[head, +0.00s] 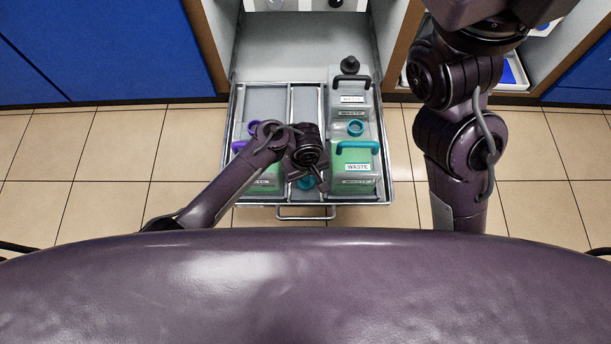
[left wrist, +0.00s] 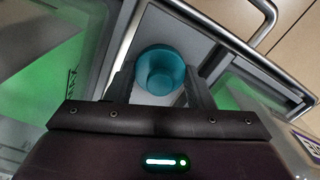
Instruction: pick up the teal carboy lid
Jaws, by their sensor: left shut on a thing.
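The teal carboy lid (left wrist: 161,70) is a round cap between the fingers of my left gripper (left wrist: 160,92) in the left wrist view. The fingers are shut on it. In the head view the lid (head: 305,184) shows partly below my left gripper (head: 314,182), in the middle lane of the drawer. Whether it touches the drawer floor cannot be told. The carboy with the teal handle (head: 356,165) holds green liquid and has a "WASTE" label; its teal-ringed neck is open. My right arm is at the right, but its gripper is not visible.
The pulled-out drawer (head: 387,190) has metal dividers and a front handle (head: 305,217). A carboy with a purple handle (head: 239,146) stands left, partly hidden by my left arm. A dark-capped carboy (head: 350,95) stands at the back right. Open floor (head: 110,150) lies left of the drawer.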

